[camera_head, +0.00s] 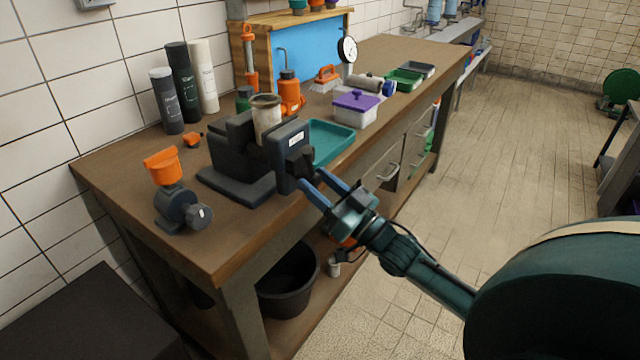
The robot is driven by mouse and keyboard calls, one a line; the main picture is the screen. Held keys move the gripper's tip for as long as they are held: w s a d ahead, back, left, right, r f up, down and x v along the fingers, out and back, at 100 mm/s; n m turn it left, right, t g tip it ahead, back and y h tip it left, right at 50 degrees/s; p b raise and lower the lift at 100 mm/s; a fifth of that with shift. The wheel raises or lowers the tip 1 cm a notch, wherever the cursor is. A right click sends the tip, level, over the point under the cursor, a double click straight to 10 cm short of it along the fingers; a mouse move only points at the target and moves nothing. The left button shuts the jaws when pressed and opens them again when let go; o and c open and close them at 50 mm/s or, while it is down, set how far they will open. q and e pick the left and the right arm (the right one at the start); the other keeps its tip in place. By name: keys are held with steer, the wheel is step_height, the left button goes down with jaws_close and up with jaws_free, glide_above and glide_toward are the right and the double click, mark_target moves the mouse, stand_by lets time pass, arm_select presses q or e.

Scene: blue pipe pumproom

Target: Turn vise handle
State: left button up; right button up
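A dark grey vise (236,146) stands on the near part of the wooden workbench, with its base at the bench's front edge. A pale, worn cylinder (266,117) stands upright at its jaws. The vise handle (301,166) is a dark part at the vise's front face; its full shape is hard to make out. My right gripper (312,178) reaches in from the lower right. Its two blue fingers are apart, with their tips close to the handle. I cannot tell whether they touch it. My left gripper is not in view.
The workbench (107,185) holds an orange-topped grey device (178,194), several bottles, a teal tray (328,141) and a purple-lidded box (356,108). A black bucket (288,283) sits on the lower shelf. The tiled floor to the right is mostly clear.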

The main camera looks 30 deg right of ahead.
jaws_close()
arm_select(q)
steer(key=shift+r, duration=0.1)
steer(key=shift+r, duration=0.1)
arm_select(e)
steer(key=shift+r+m+h+p, duration=0.25)
steer(key=shift+m+h+p, duration=0.05)
steer(key=shift+m+p, duration=0.6)
steer(key=shift+a+m+h+p, duration=0.1)
steer(key=shift+m+h+p, duration=0.5)
steer(key=shift+m+p, duration=0.25)
steer(key=shift+f, duration=0.3)
steer(key=shift+o, duration=0.3)
jaws_free()
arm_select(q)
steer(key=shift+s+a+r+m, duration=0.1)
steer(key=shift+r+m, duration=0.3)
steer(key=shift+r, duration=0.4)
arm_select(e)
steer(key=shift+s, duration=0.1)
